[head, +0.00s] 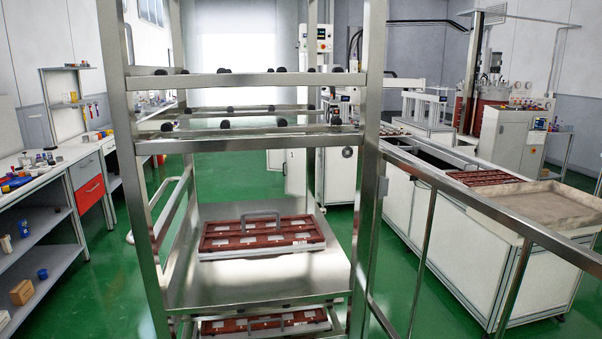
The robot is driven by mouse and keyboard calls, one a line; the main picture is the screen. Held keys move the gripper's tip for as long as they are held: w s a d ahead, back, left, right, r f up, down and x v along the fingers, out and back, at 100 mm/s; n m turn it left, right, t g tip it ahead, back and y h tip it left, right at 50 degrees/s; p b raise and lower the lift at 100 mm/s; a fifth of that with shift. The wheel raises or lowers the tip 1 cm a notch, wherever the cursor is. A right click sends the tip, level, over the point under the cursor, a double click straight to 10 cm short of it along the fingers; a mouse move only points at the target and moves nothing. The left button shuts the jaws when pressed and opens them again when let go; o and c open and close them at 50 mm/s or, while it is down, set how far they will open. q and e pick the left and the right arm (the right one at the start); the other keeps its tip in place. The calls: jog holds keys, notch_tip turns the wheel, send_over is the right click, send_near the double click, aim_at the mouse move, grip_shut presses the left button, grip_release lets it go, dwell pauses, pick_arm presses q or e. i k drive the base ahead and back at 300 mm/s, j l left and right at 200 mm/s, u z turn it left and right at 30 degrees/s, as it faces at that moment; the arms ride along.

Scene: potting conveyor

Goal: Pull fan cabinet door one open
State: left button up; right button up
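A white cabinet front with a small "1" (296,175) shows at the back, seen through the metal rack. It is probably fan cabinet door one, but it is small and partly hidden by the rack's bars and posts. I cannot tell whether it is shut or ajar. A white cabinet body (336,180) with a round dark fitting stands just right of it. Neither of my grippers is in view.
A tall metal rack (259,80) stands close in front, holding a red-brown tray (262,236) with a grey handle. A metal railing (485,212) and white conveyor line (455,245) run along the right. A workbench (45,172) stands left. Green floor (105,262) is clear between bench and rack.

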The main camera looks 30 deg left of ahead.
aim_at(295, 159)
jog(key=j+u, duration=0.15)
jog(key=u, duration=0.5)
jog(key=i+j+u, duration=0.15)
jog(key=j+u, duration=0.25)
jog(key=j, duration=0.15)
jog(key=i+j+u, duration=0.2)
jog(key=j+u, duration=0.2)
jog(key=i+j+u, duration=0.25)
jog(key=j+u, duration=0.15)
jog(key=i+j+u, duration=0.8)
jog(key=i+j+z, duration=0.15)
jog(key=i, duration=0.45)
jog(key=i+l+z, duration=0.1)
jog(key=i+z, duration=0.35)
jog(key=i, duration=0.15)
jog(key=i+j+z, duration=0.1)
jog(key=i+z, duration=0.65)
jog(key=i, duration=1.25)
jog(key=i+z, duration=0.2)
jog(key=i, duration=0.5)
jog(key=i+j+z, duration=0.25)
jog(key=i, duration=0.45)
